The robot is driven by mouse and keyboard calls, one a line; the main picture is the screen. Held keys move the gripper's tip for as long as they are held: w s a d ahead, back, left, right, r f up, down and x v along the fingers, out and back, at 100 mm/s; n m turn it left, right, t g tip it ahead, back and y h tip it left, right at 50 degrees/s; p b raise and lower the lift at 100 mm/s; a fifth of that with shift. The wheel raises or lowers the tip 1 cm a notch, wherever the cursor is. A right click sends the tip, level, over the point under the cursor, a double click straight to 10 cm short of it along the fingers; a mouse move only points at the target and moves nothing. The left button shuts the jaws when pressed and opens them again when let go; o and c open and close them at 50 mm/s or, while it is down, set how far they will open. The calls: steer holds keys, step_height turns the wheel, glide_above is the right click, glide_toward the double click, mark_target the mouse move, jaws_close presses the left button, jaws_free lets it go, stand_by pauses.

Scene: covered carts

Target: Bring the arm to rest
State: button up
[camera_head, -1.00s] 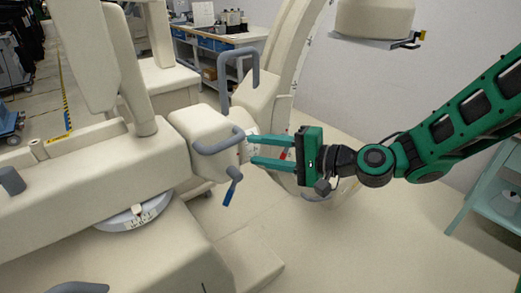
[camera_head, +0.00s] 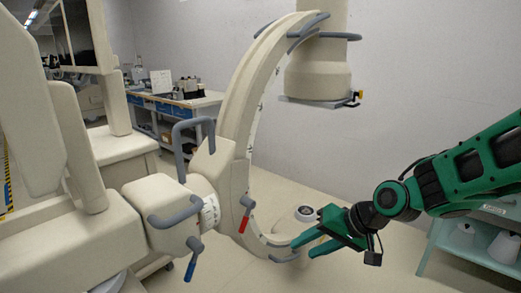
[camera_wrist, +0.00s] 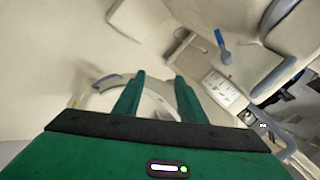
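My gripper (camera_head: 307,244) is green and hangs in front of the lower end of the cream C-arm machine (camera_head: 232,110). Its two fingers point left and stand apart with nothing between them. In the wrist view my gripper (camera_wrist: 157,85) also shows two spread, empty fingers, with pale floor and machine parts beyond. My arm comes in from the right edge, bent at the wrist. I cannot tell how far the fingertips are from the machine's lower curve.
A blue lever (camera_head: 191,262) and a red lever (camera_head: 246,215) stick out of the machine left of my gripper. A round detector head (camera_head: 318,70) hangs above. A green shelf cart (camera_head: 470,262) stands at the right under my arm. A workbench (camera_head: 175,104) is at the back.

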steer(key=s+d+m+g+h, duration=0.1)
steer(key=s+d+h, duration=0.3)
steer(key=d, duration=0.6)
steer(key=s+d+m+g+h, duration=0.15)
steer(key=s+d, duration=0.35)
steer(key=d, duration=0.6)
steer(key=s+d+r+m+g, duration=0.1)
steer(key=s+d, duration=0.3)
steer(key=s, duration=0.3)
steer(key=s+d+r+m+g+h, duration=0.1)
steer(key=s+d+r, duration=0.1)
steer(key=s+d, duration=0.2)
steer(key=s, duration=0.3)
steer(key=shift+s, duration=0.25)
steer(key=shift+m, duration=0.25)
steer(key=shift+w+f, duration=0.2)
steer(key=shift+w, duration=0.45)
